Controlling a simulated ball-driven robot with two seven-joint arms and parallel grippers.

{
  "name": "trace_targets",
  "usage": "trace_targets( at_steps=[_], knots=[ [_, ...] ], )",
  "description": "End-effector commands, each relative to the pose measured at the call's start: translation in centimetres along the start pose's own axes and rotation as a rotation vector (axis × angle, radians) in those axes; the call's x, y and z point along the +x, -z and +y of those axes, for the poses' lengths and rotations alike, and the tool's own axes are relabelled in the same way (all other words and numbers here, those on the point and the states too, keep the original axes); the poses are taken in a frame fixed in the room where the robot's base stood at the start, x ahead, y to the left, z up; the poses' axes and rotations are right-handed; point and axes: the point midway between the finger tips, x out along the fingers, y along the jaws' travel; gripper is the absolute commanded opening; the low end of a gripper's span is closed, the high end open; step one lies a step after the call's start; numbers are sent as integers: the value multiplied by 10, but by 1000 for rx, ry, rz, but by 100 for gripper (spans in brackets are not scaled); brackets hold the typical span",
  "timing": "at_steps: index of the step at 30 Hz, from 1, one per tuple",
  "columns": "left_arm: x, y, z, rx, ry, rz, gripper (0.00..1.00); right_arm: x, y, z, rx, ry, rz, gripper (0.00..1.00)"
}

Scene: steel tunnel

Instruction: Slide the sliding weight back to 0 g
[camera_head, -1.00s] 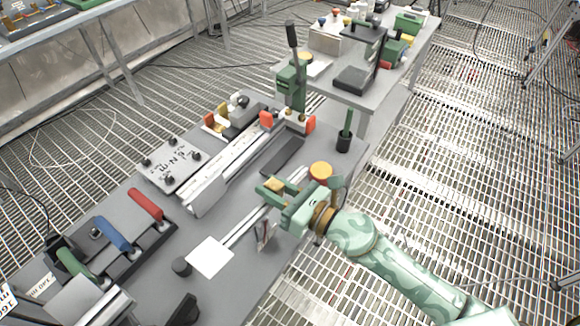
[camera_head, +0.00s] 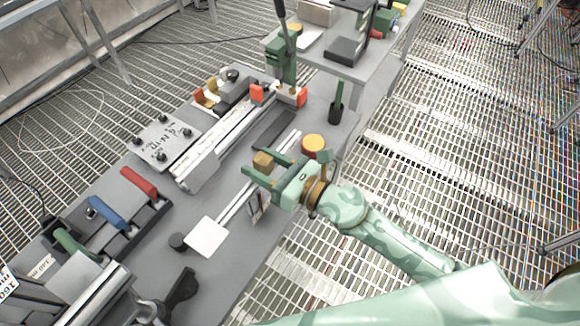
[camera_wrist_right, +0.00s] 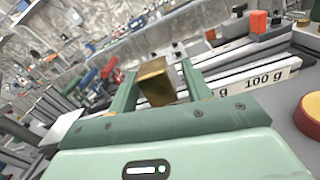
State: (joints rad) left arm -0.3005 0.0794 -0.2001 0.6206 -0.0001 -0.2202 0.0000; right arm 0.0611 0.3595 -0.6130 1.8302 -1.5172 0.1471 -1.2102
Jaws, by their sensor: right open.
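The sliding weight is a small brass block (camera_head: 263,160) on the balance's long pale beam (camera_head: 239,203). In the right wrist view the brass block (camera_wrist_right: 155,82) sits between the two green fingers. My right gripper (camera_head: 262,165) is open, with a finger on each side of the block; I cannot tell whether either touches it. The scale strip (camera_wrist_right: 262,80) reads "100 g" to the right of the block; the rest of its marks are hidden by a finger. A white square plate (camera_head: 207,237) and a dark round knob (camera_head: 178,241) are at the beam's near end. My left gripper is out of view.
A red and yellow round button (camera_head: 314,144) stands close to my right gripper. Beyond the beam are a long rail (camera_head: 225,140), a plate with knobs (camera_head: 163,143) and red, blue and green handles (camera_head: 139,181). A green rod in a dark cup (camera_head: 336,107) stands at the right edge.

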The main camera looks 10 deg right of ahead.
Motion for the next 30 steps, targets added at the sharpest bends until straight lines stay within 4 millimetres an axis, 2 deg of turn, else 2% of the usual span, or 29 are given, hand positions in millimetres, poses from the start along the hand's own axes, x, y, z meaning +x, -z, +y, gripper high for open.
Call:
trace_targets(
  at_steps=[5,8,18,21,25,30],
  knots=[
    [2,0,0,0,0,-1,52,-8,2,-1,0,1,1,49],
    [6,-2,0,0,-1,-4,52,-24,4,-1,1,1,4,49],
    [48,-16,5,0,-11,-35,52,-117,10,-1,8,1,8,49],
    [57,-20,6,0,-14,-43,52,-137,8,-1,8,0,7,49],
    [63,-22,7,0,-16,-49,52,-153,5,-1,6,1,3,49],
    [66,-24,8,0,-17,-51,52,-162,1,0,2,-1,1,49]
  ],
)
